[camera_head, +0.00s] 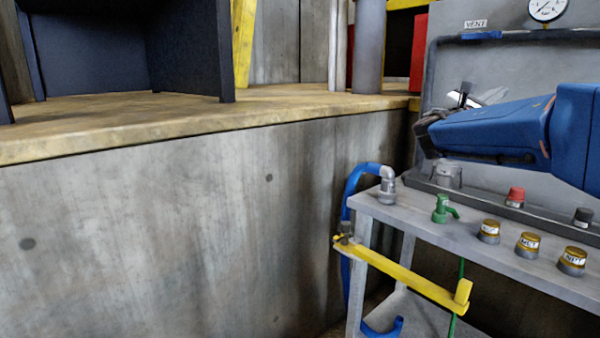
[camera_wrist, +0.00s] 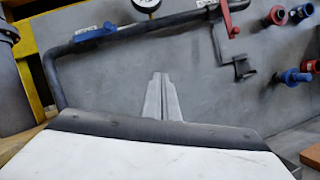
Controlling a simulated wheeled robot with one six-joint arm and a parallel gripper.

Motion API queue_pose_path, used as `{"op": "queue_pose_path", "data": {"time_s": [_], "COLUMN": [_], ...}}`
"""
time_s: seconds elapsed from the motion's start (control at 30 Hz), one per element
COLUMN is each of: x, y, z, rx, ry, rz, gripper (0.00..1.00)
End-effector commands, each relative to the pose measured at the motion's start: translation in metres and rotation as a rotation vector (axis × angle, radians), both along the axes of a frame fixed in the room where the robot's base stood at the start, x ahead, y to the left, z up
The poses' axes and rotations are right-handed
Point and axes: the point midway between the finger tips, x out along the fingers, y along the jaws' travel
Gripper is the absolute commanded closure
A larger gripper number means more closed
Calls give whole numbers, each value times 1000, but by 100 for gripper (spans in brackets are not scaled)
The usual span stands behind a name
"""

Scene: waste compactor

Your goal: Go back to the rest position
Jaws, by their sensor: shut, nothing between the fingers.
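My gripper (camera_head: 468,97) is in front of the grey back panel of the bench, in the upper right of the head view. My blue arm reaches in from the right edge above the bench. In the wrist view my gripper (camera_wrist: 162,98) shows as two pale fingers side by side, shut with nothing between them. They point at the grey panel (camera_wrist: 130,80). The white and dark wrist housing hides what lies below them.
The bench top (camera_head: 470,233) carries a green tap (camera_head: 442,209), a red knob (camera_head: 515,197) and several brass-coloured caps (camera_head: 528,243). A yellow lever (camera_head: 405,277) sticks out at the front. A gauge (camera_head: 547,9) and pipe (camera_wrist: 72,48) are on the panel. A concrete wall (camera_head: 190,230) fills the left.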

Motion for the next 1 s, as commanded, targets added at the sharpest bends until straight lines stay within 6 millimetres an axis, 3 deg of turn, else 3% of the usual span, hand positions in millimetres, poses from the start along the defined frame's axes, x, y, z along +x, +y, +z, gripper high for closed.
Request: {"op": "queue_pose_path", "data": {"time_s": [0.03,0.23,0.47,0.7,1.0], "x": [-19,-85,-156,-225,-295], "y": [-4,-9,14,65,154], "z": [-14,-92,-188,-284,-378], "rx": [84,456,878,1304,1788], "ry": [-26,-147,-306,-484,-704], "rz": [1,-10,-60,-161,-359], "gripper": [100,100,100,100,100]}}
